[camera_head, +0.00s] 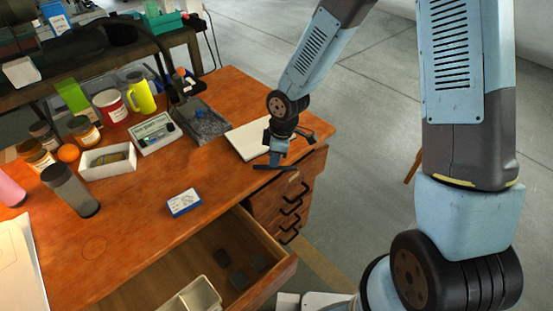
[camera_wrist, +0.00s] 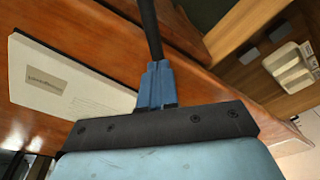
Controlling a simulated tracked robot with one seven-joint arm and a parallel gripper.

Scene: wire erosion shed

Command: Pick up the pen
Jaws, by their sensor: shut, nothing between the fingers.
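I cannot make out a pen for certain in either view. My gripper (camera_head: 273,167) is low over the right end of the wooden desk (camera_head: 140,225), beside a white notebook or booklet (camera_head: 247,141). In the wrist view my gripper (camera_wrist: 149,25) shows as a blue mount with a thin dark finger part running up the picture, shut and holding nothing. The booklet, with a grey label, also lies to its left there (camera_wrist: 62,88). My gripper and wrist hide part of the desk's right edge.
An open drawer (camera_head: 280,272) juts from the desk front, holding dark pads and a white tray (camera_head: 192,298). A blue-and-white box (camera_head: 183,203), grey tray (camera_head: 213,128), white bin (camera_head: 90,174), tumbler (camera_head: 70,188) and several jars and mugs stand on the desk.

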